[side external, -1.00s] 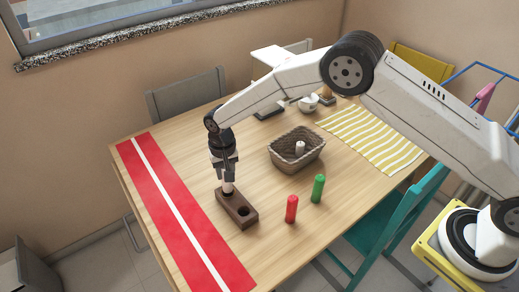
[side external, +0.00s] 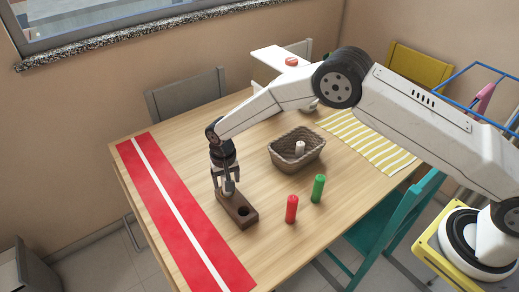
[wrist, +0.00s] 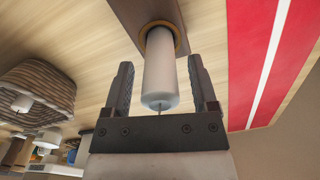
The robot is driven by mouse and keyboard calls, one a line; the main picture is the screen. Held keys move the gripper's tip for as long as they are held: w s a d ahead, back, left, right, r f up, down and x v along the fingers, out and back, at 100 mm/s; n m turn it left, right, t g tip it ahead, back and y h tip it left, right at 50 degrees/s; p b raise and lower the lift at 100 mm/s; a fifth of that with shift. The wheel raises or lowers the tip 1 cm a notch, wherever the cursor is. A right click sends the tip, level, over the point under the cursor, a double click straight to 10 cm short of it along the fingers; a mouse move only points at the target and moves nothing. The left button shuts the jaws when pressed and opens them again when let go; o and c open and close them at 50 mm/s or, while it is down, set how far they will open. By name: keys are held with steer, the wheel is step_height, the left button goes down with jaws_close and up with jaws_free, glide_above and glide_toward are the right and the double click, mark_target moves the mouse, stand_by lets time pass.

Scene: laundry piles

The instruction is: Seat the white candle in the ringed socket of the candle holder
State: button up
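The white candle (wrist: 160,75) stands upright with its base inside the gold ring (wrist: 160,27) of the socket in the dark wooden holder (side external: 243,223). The wrist view also shows part of the holder (wrist: 128,14). My gripper (wrist: 164,88) is open around the candle, with a small gap on each side. In the side view my gripper (side external: 229,193) is low over the holder's far end and mostly hides the candle. The holder's other socket (side external: 243,211), at the near end, is empty.
A red candle (side external: 291,209) and a green candle (side external: 318,188) stand right of the holder. A wicker basket (side external: 285,161) holds another white candle (side external: 300,147). A red runner (side external: 150,185) lies left, a yellow striped cloth (side external: 372,142) right. Table between holder and basket is clear.

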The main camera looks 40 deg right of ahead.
steer(key=shift+r, duration=0.15)
step_height(320, 180, up, 12)
steer(key=shift+r, duration=0.1)
stand_by(0.8)
stand_by(0.5)
steer(key=s+d+r+n+t, duration=0.1)
steer(key=s+d+r, duration=0.4)
steer(key=s+d, duration=0.55)
steer(key=s+d+n+t, duration=0.1)
steer(key=s+d+n, duration=0.1)
steer(key=s+d, duration=0.7)
steer(key=s, duration=0.5)
steer(key=shift+s+d+r+t, duration=0.25)
steer(key=shift+r+t, duration=0.05)
steer(key=shift+r, duration=0.05)
